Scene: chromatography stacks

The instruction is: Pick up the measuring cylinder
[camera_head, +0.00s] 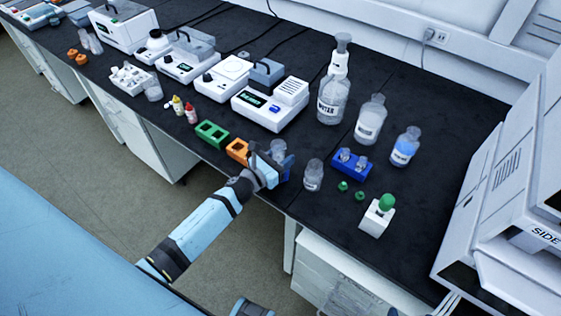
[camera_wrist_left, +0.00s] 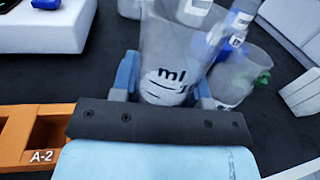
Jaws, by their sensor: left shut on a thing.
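The measuring cylinder (camera_wrist_left: 172,50) is a clear vessel with "ml" and dark marks on its wall. It stands between the two blue fingers of my left gripper (camera_wrist_left: 166,85), which is shut on it. In the head view my left gripper (camera_head: 280,166) is at the front edge of the black bench, and the clear cylinder (camera_head: 278,148) shows partly behind its fingers. I cannot tell whether its base touches the bench.
An orange rack (camera_head: 237,150) is just left of my left gripper; its "A-2" label shows in the wrist view. A clear beaker (camera_head: 313,176) and a blue rack (camera_head: 351,164) with small vessels are close on the right. A white instrument (camera_head: 268,106) and bottles (camera_head: 332,98) stand behind.

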